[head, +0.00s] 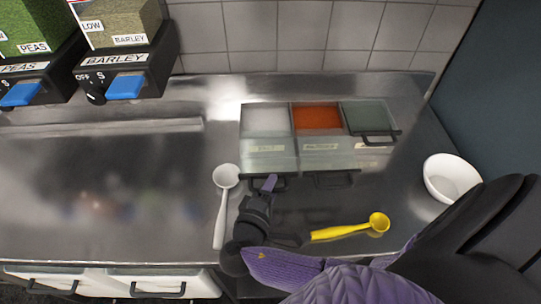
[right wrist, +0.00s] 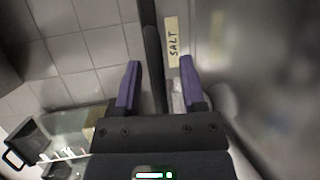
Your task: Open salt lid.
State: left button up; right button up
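The clear spice box (head: 270,160) stands on the steel counter with three compartments side by side. The left one holds white salt (head: 265,117), and its lid looks closed. The black salt lid handle (head: 283,183) sticks out at the front. My right gripper (head: 266,186) is at this handle, partly covering it. In the right wrist view, the SALT label (right wrist: 173,42) shows beyond my right gripper (right wrist: 160,85). Its purple fingers are apart, with a dark bar, seemingly the handle, running between them. I cannot tell whether they touch it. My left gripper is out of view.
A white spoon (head: 221,205) lies left of the gripper, and a yellow spoon (head: 350,230) lies to its right. A white bowl (head: 450,178) stands at the right. Barley (head: 125,75) and peas dispensers stand at the back left. The counter's left part is clear.

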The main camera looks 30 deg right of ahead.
jog(key=v, duration=0.9)
jog(key=shift+s+a, duration=0.2)
jog(key=shift+a, duration=0.15)
jog(key=shift+a+r, duration=0.1)
